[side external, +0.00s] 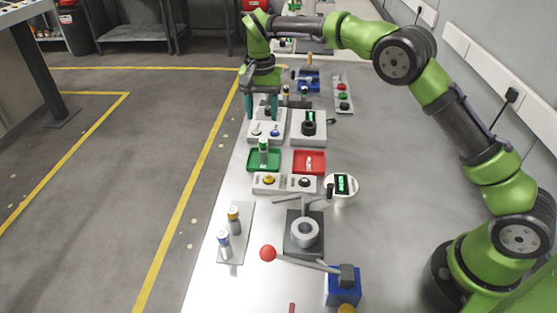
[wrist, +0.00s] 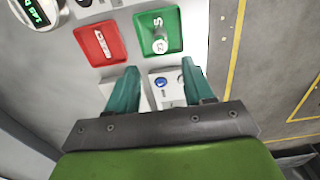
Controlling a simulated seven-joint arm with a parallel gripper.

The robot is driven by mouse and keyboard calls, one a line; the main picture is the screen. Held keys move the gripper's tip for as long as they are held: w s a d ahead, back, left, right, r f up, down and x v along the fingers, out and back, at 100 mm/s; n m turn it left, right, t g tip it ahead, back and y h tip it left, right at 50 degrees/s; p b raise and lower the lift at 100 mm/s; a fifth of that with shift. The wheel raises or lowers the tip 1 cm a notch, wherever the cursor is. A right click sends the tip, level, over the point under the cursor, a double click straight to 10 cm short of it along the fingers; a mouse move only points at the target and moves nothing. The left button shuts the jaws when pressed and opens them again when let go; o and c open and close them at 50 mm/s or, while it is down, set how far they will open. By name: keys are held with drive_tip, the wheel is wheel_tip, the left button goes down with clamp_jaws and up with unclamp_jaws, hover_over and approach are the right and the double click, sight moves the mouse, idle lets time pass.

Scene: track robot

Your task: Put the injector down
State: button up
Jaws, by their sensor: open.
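My gripper (side external: 262,112) is open, with its two teal fingers pointing down above a white control box (side external: 266,130). In the wrist view, nothing is held between my gripper's fingers (wrist: 160,76). A small pale cylinder with a green part, which looks like the injector (side external: 264,150), stands upright in the green tray (side external: 252,167). It also shows in the wrist view (wrist: 160,45), just beyond the fingertips and apart from them.
The control box has a blue button (wrist: 161,82). A box with a black dial (side external: 308,127) stands right of my gripper. Button boxes (side external: 269,181), a round display (side external: 341,185) and a grey plate with two vials (side external: 234,220) stand nearer the camera. The right tabletop is clear.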

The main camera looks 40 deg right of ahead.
drive_tip(key=s+d+r+n+t+y, duration=0.1)
drive_tip(key=s+d+r+n+t, duration=0.2)
drive_tip(key=s+r, duration=1.05)
drive_tip(key=s+d+f+n+t, duration=0.1)
drive_tip(key=s+f+t, duration=0.1)
drive_tip(key=s, duration=0.7)
drive_tip(key=s+f+n+t+y, duration=0.1)
drive_tip(key=s+t, duration=0.1)
drive_tip(key=s, duration=0.7)
drive_tip(key=shift+s+d+f, duration=0.2)
drive_tip(key=shift+d+f, duration=0.15)
drive_tip(key=shift+d, duration=0.05)
